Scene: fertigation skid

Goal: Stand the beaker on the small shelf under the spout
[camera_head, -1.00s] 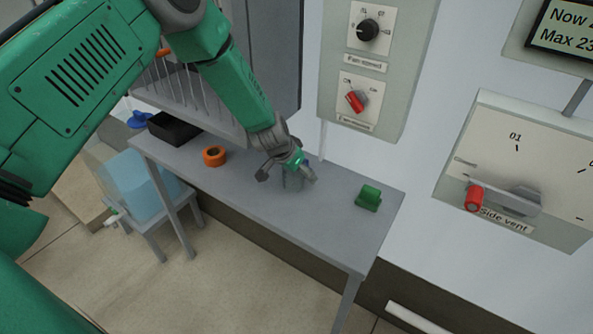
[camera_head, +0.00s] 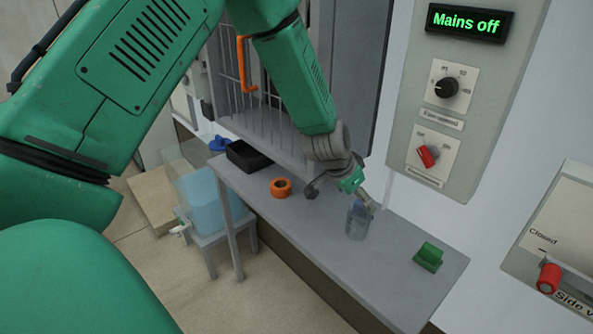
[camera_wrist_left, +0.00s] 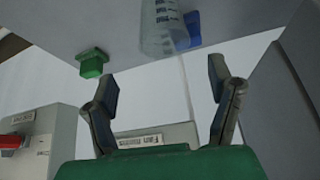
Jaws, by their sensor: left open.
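The clear beaker (camera_head: 357,221) stands upright on the grey bench. In the left wrist view the beaker (camera_wrist_left: 158,30), with dark markings, shows beyond the fingertips. My left gripper (camera_head: 342,197) is open and empty, close above the beaker. In the left wrist view its two fingers (camera_wrist_left: 163,85) are spread wide with nothing between them. A pale blue water container (camera_head: 207,201) stands on a low grey stand at the left, with a small white spout (camera_head: 179,230) at its side. I cannot make out a small shelf under the spout. My right gripper is not in view.
A barred cabinet stands behind. A control panel (camera_head: 450,100) reads "Mains off". The bench front is clear.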

